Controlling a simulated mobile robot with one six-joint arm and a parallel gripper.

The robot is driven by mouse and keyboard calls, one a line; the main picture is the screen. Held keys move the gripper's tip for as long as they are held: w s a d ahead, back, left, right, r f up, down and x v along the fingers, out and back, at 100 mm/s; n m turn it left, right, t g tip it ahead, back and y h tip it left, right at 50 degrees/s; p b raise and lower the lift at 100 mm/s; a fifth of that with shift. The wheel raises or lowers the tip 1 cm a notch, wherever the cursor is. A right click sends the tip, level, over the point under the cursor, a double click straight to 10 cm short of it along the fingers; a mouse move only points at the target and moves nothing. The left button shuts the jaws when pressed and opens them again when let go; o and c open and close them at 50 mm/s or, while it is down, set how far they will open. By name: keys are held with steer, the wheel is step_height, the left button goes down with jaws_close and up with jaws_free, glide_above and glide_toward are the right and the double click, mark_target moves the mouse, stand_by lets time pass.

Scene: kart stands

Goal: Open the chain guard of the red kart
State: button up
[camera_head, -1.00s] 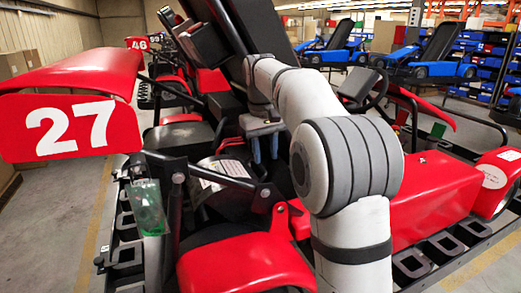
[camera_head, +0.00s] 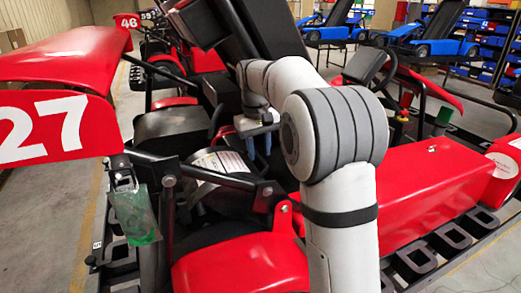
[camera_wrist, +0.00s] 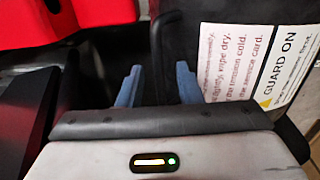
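The red kart (camera_head: 420,185) with the number 27 fills the front of the head view. A dark cover with a white printed label (camera_head: 224,161), which looks like the chain guard, sits behind the black frame bars. In the wrist view, the label on the dark guard (camera_wrist: 285,62) reads "GUARD ON" and lies to the right of my fingers. My gripper (camera_head: 259,146) points down just right of the guard in the head view. The guard's far side is hidden.
Black frame bars (camera_head: 215,173) cross in front of the guard. A red number panel (camera_head: 50,128) stands at the left, with a green transparent bottle (camera_head: 136,213) below it. A black seat (camera_head: 265,30) rises behind my arm. Blue karts (camera_head: 430,47) stand at the back.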

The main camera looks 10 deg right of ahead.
steer(key=shift+s+d+f, duration=0.1)
steer(key=shift+f, duration=0.2)
jaws_close()
stand_by(0.5)
